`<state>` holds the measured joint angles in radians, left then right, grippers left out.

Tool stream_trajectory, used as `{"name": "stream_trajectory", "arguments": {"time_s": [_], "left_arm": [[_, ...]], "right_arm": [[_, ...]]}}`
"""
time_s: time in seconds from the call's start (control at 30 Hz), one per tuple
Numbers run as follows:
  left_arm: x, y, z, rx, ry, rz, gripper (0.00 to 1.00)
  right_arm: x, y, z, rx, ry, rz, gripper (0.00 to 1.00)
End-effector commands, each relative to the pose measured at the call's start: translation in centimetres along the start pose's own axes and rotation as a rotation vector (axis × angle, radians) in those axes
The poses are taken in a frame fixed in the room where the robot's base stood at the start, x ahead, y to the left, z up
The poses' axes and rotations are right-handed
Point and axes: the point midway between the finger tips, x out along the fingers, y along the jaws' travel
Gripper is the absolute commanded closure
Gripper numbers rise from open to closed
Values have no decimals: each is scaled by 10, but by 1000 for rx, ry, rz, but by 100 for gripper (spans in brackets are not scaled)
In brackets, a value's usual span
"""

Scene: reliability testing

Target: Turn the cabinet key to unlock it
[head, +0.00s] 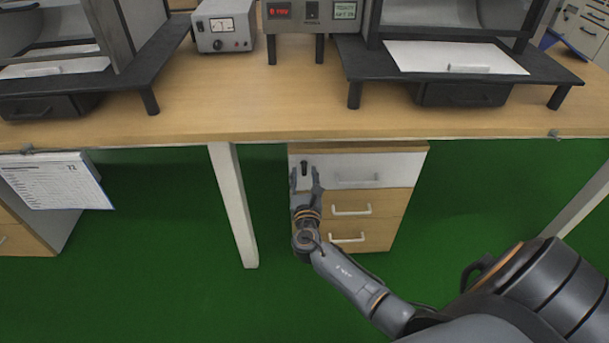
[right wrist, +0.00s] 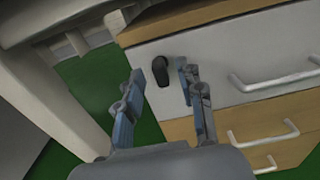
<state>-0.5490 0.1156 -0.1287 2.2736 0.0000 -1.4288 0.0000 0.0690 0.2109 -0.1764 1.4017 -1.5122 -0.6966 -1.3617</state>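The cabinet (head: 405,163) is a drawer unit under the table with a white top drawer front. The key (right wrist: 160,71) is a small dark piece at the left part of that white front; it also shows in the head view (head: 304,167). My right gripper (head: 306,177) is open in front of the key. In the right wrist view its two fingertips (right wrist: 159,76) stand on either side of the key, with gaps visible, so it does not appear gripped. My left gripper is not in view.
White bar handles (head: 351,210) stick out from the drawers, right of the key. A table leg (head: 233,205) stands to the left. The tabletop (head: 250,115) overhangs the cabinet and carries test devices. The green floor around the cabinet is clear.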

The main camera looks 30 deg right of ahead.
Motion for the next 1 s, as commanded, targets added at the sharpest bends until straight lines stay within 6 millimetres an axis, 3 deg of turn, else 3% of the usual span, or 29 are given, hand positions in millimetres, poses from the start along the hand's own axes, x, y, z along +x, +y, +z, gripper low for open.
{"name": "stream_trajectory", "arguments": {"time_s": [0.13,0.43,0.6,0.63,1.0], "left_arm": [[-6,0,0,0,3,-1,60],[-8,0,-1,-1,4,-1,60],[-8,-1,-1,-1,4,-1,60],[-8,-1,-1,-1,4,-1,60],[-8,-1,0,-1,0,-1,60]], "right_arm": [[10,0,0,0,0,0,62],[12,0,0,1,1,0,62],[12,0,0,1,1,0,97],[12,0,0,1,1,0,100],[12,0,-1,32,1,0,100]]}}
